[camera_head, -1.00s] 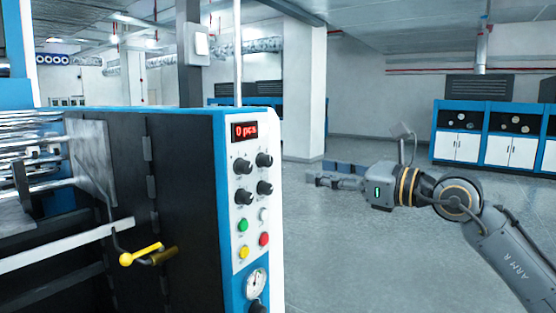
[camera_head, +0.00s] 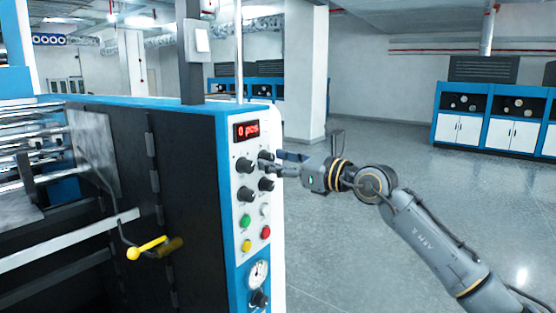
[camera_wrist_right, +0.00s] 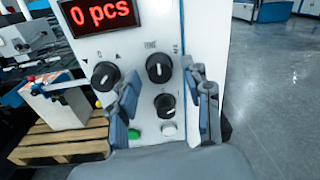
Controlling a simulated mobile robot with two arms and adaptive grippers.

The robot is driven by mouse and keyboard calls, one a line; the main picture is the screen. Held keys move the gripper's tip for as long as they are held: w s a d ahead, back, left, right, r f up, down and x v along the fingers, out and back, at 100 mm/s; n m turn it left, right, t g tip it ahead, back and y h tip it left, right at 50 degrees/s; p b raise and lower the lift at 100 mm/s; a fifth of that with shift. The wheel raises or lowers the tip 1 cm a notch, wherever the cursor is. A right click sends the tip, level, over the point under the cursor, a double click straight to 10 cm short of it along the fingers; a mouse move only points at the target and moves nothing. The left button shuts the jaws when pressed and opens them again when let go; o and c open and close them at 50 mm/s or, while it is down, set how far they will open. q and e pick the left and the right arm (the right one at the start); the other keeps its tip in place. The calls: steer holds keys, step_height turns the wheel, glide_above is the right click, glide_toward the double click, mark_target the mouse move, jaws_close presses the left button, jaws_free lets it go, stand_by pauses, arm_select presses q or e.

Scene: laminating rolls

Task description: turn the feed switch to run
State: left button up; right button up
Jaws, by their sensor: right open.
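The control panel (camera_head: 232,262) on the machine's end face carries several black knobs below a red "0 pcs" display (camera_head: 246,131). Small labels sit by the knobs, but I cannot read them surely, so which is the feed switch is unclear. My right gripper (camera_head: 268,163) is open at the upper right knob. In the right wrist view my right gripper (camera_wrist_right: 165,76) has its fingers on either side of this upper right knob (camera_wrist_right: 159,68), whose white mark points roughly up. I cannot tell whether they touch it. Another knob (camera_wrist_right: 105,75) is left of the fingers. My left gripper is out of view.
Green (camera_head: 245,221), red (camera_head: 265,232) and yellow (camera_head: 246,245) buttons and a gauge (camera_head: 258,273) sit lower on the panel. A yellow-handled crank (camera_head: 147,248) juts from the machine's dark side. The floor right of the panel is open.

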jaws_close()
steer(key=shift+m, duration=0.3)
steer(key=m, duration=0.2)
steer(key=shift+r+m, duration=0.1)
steer(key=shift+m, duration=0.3)
steer(key=m+p, duration=0.1)
steer(key=m, duration=0.1)
steer(key=shift+r+m, duration=0.1)
steer(key=shift+m, duration=0.2)
steer(key=shift+m+g+p, duration=0.3)
steer(key=shift+m+p, duration=0.3)
steer(key=shift+m, duration=0.6)
steer(key=shift+m+p, duration=0.8)
steer(key=shift+m, duration=0.8)
